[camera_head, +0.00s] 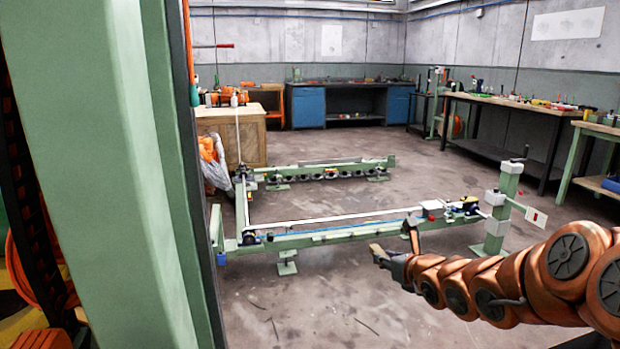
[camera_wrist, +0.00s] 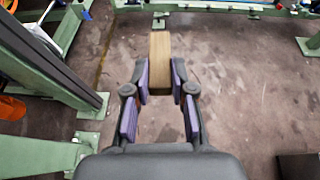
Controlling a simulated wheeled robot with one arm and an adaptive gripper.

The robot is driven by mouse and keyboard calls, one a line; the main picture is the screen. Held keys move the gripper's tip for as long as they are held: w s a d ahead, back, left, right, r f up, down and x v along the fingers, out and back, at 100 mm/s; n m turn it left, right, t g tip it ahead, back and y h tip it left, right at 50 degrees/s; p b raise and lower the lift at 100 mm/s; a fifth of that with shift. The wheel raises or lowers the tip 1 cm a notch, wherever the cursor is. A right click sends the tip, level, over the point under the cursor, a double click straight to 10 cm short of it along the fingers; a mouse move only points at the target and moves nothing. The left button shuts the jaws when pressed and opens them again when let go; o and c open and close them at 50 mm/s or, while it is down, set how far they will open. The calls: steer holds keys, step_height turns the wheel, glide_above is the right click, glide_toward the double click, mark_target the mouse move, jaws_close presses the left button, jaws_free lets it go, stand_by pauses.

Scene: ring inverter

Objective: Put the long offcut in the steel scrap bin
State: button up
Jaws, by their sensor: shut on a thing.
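My gripper (camera_wrist: 160,82) is shut on a tan wooden offcut (camera_wrist: 160,52), which sticks out forward between the purple finger pads. The head view shows my gripper (camera_head: 396,250) at the right centre, in front of the green frame, with the offcut's light end (camera_head: 377,249) at its tip. The offcut is held above the floor. I cannot make out a steel scrap bin for certain in either view.
A low green frame with rails (camera_head: 345,232) stands beyond my gripper, with a post (camera_head: 503,205) at its right. A dark boxy thing (camera_wrist: 300,167) shows at the wrist view's lower right. A wooden cabinet (camera_head: 240,135) and workbenches (camera_head: 520,112) stand farther back. Open floor (camera_head: 350,300) lies in front.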

step_height(320, 180, up, 30)
steer(key=p, duration=2.8)
steer(key=shift+f, duration=0.25)
